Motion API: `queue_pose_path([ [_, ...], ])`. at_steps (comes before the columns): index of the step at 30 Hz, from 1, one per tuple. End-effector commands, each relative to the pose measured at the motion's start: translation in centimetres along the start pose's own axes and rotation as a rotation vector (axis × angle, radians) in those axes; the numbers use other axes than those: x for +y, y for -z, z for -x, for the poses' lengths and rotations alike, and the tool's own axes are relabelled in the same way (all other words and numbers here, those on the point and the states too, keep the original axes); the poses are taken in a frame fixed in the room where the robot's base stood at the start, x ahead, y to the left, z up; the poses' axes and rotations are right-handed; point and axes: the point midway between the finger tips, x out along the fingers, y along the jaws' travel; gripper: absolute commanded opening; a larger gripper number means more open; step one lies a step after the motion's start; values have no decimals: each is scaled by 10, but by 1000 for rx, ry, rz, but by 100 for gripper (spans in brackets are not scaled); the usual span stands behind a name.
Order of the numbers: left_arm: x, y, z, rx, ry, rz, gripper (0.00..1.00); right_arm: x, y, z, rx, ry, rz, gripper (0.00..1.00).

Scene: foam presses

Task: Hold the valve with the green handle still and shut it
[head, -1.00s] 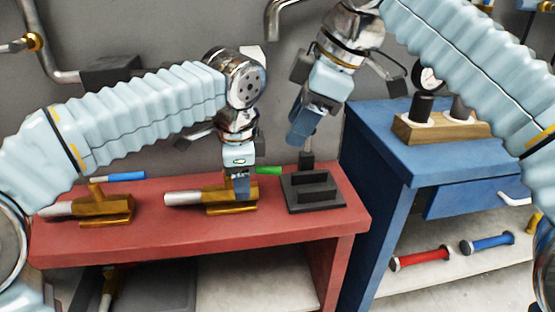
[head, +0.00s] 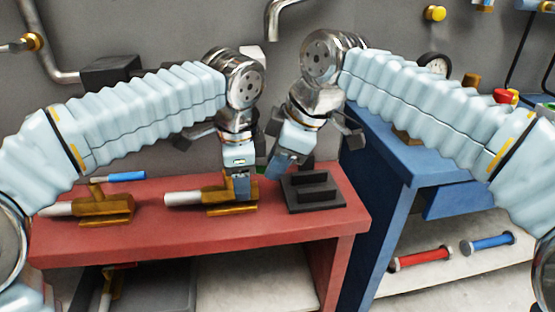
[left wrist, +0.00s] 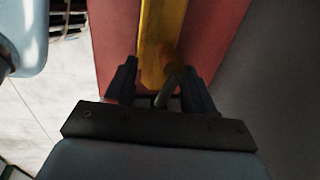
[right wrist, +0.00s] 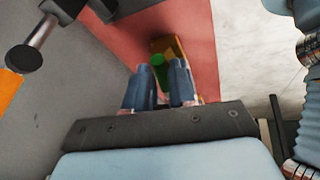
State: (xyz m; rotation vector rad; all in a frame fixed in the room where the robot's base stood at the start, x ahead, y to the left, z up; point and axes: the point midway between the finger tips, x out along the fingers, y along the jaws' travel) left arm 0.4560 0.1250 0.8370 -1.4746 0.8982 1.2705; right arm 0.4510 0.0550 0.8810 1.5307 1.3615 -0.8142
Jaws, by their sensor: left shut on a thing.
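The brass valve (head: 215,197) with a grey pipe end lies on the red bench. Its body (left wrist: 160,45) runs between my left fingers in the left wrist view. My left gripper (head: 240,190) is shut on the valve body from above. In the head view my right gripper (head: 280,170) is right of the left one.
A similar valve with a blue handle (head: 125,177) lies left on the red bench (head: 150,240). A dark grey block fixture (head: 327,202) stands just right of my right gripper. The blue bench (head: 385,165) is further right, with red (head: 420,259) and blue (head: 487,243) rollers on its lower shelf.

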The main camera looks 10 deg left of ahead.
Motion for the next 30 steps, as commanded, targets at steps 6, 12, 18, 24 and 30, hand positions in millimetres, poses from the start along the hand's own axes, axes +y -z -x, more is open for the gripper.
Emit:
queue_pose_path([
  [6, 0, 0, -1, -1, -1, 0, 5, 0, 0, 0, 0, 0, 0, 0],
  [12, 0, 0, -1, -1, -1, 0, 5, 0, 0, 0, 0, -1, 0, 0],
  [18, 0, 0, -1, -1, -1, 0, 5, -10, 3, 2, -18, -36, -80, 0],
  [24, 0, 0, -1, -1, -1, 0, 5, -22, 6, 3, -47, -91, -215, 0],
  [30, 0, 0, -1, -1, -1, 0, 5, -24, 7, 4, -50, -101, -241, 0],
])
